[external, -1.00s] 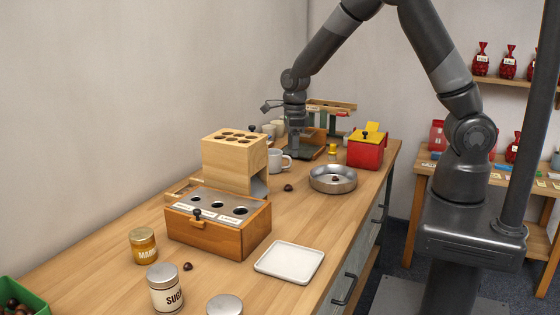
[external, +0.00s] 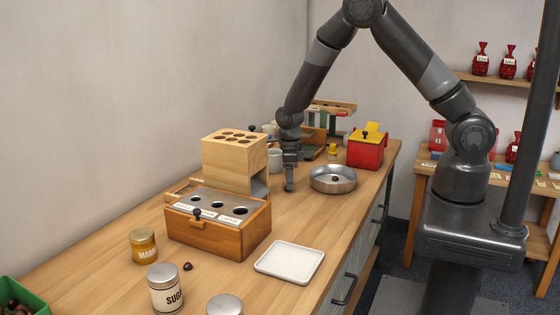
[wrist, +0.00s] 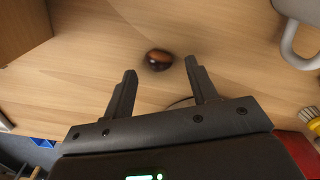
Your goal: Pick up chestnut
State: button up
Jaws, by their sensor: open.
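A brown chestnut (wrist: 159,59) lies on the wooden counter in the wrist view, just beyond and between my fingertips. My gripper (wrist: 160,72) is open and empty, with its two dark fingers spread. In the external view my gripper (external: 289,188) points down close to the counter, left of the metal bowl, and hides that chestnut. Another chestnut (external: 334,179) sits inside the metal bowl (external: 322,187). A further chestnut (external: 187,267) lies near the sugar jar.
A wooden box with holes (external: 218,236) and a taller wooden block (external: 228,160) stand left of my gripper. A grey mug (external: 274,160) is close behind it. A white tray (external: 290,262) lies in front, and a red box (external: 366,152) stands at the back right.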

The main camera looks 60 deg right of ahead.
jog(key=shift+f, duration=0.75)
jog(key=c, duration=1)
jog(key=shift+r, duration=0.1)
jog(key=shift+c, duration=0.2)
